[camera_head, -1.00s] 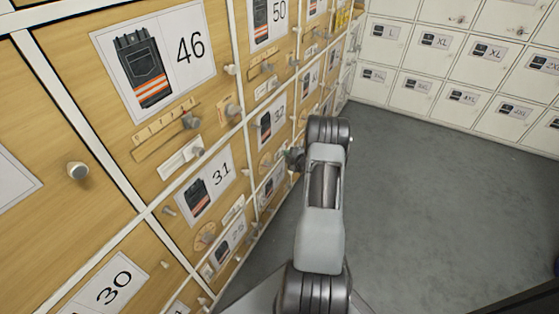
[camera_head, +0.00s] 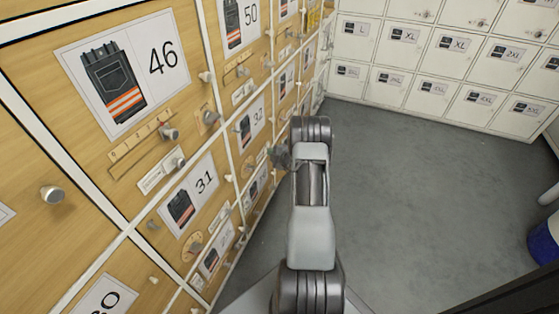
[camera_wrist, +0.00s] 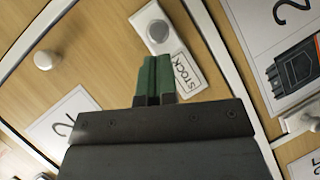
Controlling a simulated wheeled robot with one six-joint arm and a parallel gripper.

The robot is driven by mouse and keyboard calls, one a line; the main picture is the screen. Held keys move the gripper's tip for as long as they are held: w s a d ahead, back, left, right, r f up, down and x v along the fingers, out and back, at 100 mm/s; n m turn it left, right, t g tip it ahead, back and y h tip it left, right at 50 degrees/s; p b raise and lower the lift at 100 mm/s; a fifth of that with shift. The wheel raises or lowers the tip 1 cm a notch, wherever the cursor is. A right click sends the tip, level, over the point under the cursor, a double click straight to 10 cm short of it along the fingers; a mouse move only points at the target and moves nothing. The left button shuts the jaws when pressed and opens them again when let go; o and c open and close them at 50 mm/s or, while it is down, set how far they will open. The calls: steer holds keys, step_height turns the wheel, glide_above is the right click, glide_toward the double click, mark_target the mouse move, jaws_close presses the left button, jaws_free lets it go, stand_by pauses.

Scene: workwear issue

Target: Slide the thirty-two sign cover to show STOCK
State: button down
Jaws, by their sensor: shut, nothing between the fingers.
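In the wrist view a white sign cover (camera_wrist: 154,27) with a round grey knob sits on a wooden door. Beside its lower right end the white sign plate shows the word STOCK (camera_wrist: 186,73). My gripper (camera_wrist: 154,62) has its green fingers shut and empty, just below the knob and left of the word. Whether they touch the cover I cannot tell. In the head view the 32 card (camera_head: 252,122) is on a door left of my wrist; my fingers are hidden there.
Doors 46 (camera_head: 125,70) and 31 (camera_head: 188,195) carry knobs and small sliders that stick out. White lockers (camera_head: 440,70) line the back. Grey floor (camera_head: 420,200) is open on the right, with a blue bin (camera_head: 545,243) at the edge.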

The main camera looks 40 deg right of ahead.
steer(key=a+p+v, duration=0.1)
steer(key=p+v, duration=0.3)
steer(key=v, duration=0.7)
steer(key=shift+s+a+r, duration=0.2)
steer(key=shift+a+r, duration=0.1)
steer(key=shift+r, duration=0.15)
